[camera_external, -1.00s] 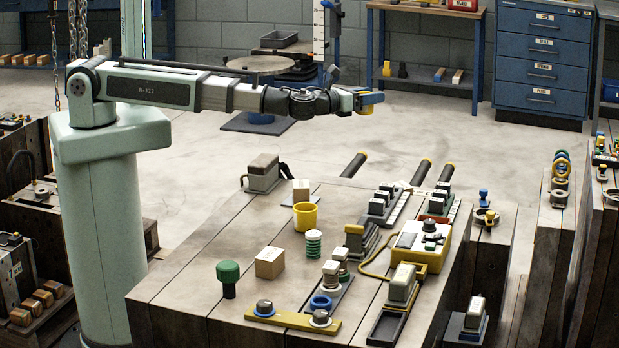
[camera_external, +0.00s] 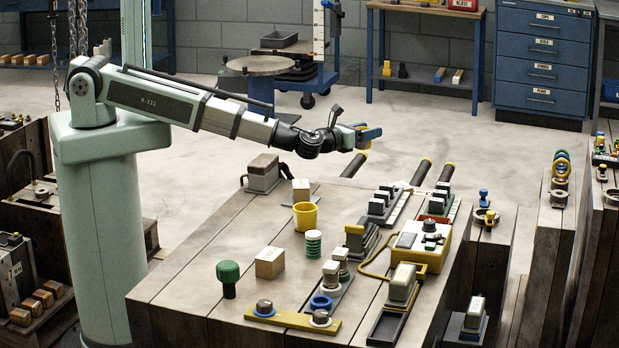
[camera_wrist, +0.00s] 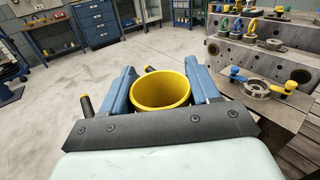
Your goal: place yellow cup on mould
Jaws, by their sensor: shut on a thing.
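My gripper (camera_external: 368,134) has blue fingers and is shut on a yellow cup (camera_external: 363,144), held in the air above the far edge of the large work block. In the wrist view the cup (camera_wrist: 160,89) sits upright between the two fingers, and its inside looks empty. A second yellow cup (camera_external: 305,216) stands on the top of the large dark block (camera_external: 200,285), apart from my gripper. Narrower blocks stand to the right, one (camera_external: 492,245) with a grey ring and a blue-handled part on it. Which block is the mould, I cannot tell.
Open floor lies beyond.

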